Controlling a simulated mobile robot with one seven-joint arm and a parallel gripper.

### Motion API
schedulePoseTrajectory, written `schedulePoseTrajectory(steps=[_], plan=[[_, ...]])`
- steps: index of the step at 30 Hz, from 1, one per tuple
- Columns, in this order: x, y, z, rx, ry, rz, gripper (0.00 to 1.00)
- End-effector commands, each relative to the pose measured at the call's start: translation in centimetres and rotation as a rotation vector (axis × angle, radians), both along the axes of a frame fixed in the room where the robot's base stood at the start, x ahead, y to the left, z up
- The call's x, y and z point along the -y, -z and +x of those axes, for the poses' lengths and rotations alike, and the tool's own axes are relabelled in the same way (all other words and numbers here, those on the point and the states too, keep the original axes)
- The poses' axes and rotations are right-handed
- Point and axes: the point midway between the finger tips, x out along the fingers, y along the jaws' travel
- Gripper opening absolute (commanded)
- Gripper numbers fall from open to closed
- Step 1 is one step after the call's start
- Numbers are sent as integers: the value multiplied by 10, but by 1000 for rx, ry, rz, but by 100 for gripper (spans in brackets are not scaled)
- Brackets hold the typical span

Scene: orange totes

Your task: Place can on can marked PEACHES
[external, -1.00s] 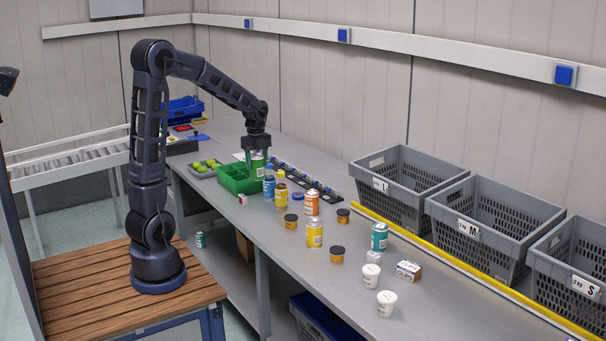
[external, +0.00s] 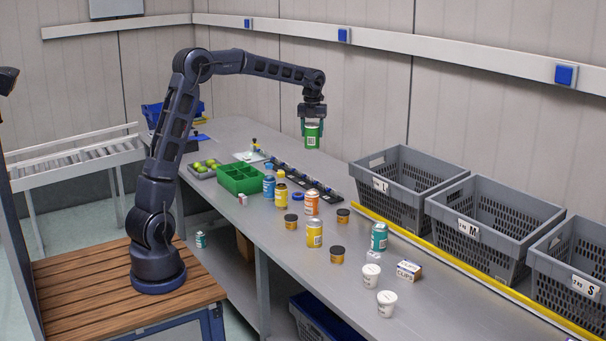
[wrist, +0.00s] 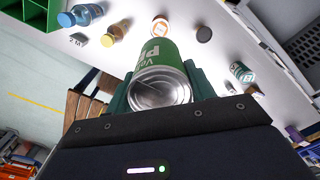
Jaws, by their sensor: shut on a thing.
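My gripper (external: 313,118) is shut on a green can (external: 312,136), held upright in the air above the bench. In the wrist view the green can (wrist: 162,80) shows its metal end and part of a white label between the fingers. An orange can (external: 312,203), a yellow can (external: 314,233) and a teal can (external: 379,237) stand on the bench below. The print on these cans is too small to read, so I cannot tell which is marked PEACHES. In the wrist view, an orange and white can (wrist: 160,24) stands beyond the held can.
Blue (external: 269,187) and yellow (external: 280,194) bottles stand beside the green divided tray (external: 240,190). Dark-lidded jars (external: 337,254) stand around the cans. White cups (external: 386,303) and a small CLIPS box (external: 408,270) sit nearer. Grey crates (external: 405,195) line the right.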

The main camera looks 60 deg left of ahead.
Motion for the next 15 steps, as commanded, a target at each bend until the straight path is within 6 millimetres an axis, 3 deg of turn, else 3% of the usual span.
schedulePoseTrajectory(steps=[15], plan=[[1, 105, 0, -3, 1, -1, 21]])
